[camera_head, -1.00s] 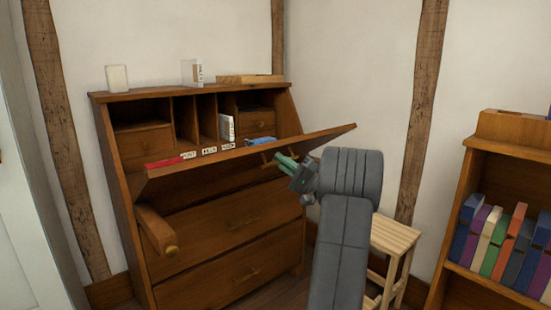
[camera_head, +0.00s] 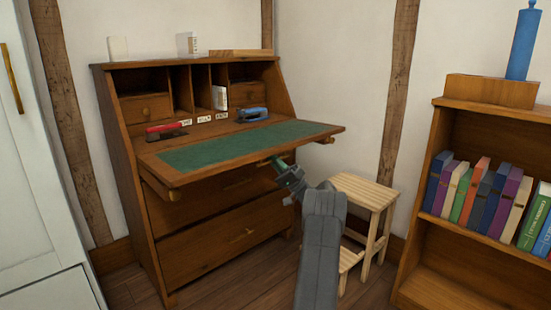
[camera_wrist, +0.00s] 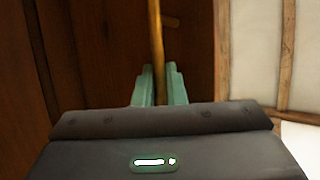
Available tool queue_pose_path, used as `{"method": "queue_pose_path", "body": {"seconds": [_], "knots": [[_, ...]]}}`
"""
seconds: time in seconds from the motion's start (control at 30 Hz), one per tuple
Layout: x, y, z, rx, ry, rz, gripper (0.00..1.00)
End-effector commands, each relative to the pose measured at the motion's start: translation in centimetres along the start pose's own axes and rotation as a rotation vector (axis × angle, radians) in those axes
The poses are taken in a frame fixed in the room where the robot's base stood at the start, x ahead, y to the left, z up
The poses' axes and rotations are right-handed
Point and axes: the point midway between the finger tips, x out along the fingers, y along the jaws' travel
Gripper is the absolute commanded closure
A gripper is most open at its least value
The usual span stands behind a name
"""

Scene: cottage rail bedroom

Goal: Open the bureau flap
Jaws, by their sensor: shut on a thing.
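The wooden bureau (camera_head: 200,205) stands against the wall. Its flap (camera_head: 315,131) is folded down and lies about level, with the green writing surface (camera_head: 240,145) facing up. My gripper (camera_head: 280,165) is at the front edge of the flap, right of its middle, reaching from below. In the wrist view my gripper's green fingertips (camera_wrist: 159,88) are shut on a thin brass-coloured handle (camera_wrist: 156,35). The flap's pull-out supports (camera_head: 160,186) stick out under both ends of the flap; the right one also shows (camera_head: 326,141).
A red-handled item (camera_head: 166,128) and a blue item (camera_head: 252,114) sit at the back of the bureau. A pale wooden step stool (camera_head: 365,190) stands to the right. A bookcase (camera_head: 445,105) is further right, a white cabinet (camera_head: 30,180) at the left.

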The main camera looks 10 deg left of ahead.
Motion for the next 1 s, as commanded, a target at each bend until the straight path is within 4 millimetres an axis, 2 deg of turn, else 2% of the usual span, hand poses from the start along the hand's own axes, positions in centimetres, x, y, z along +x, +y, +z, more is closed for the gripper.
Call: {"method": "queue_pose_path", "body": {"seconds": [0.03, 0.2, 0.67, 0.7, 0.8, 1.0], "knots": [[-0.16, 0.62, 0.06, -0.003, 0.004, -0.007, 1.0], [-0.44, 1.11, 0.06, -0.014, 0.005, -0.031, 1.0], [-0.41, 1.18, 0.06, -0.017, 0.004, -0.039, 1.0], [-0.4, 1.18, 0.06, -0.017, 0.004, -0.039, 0.83], [-0.45, 1.14, 0.07, -0.017, 0.004, -0.04, 0.68], [-0.53, 1.06, 0.05, -0.018, 0.003, -0.041, 0.68]]}}
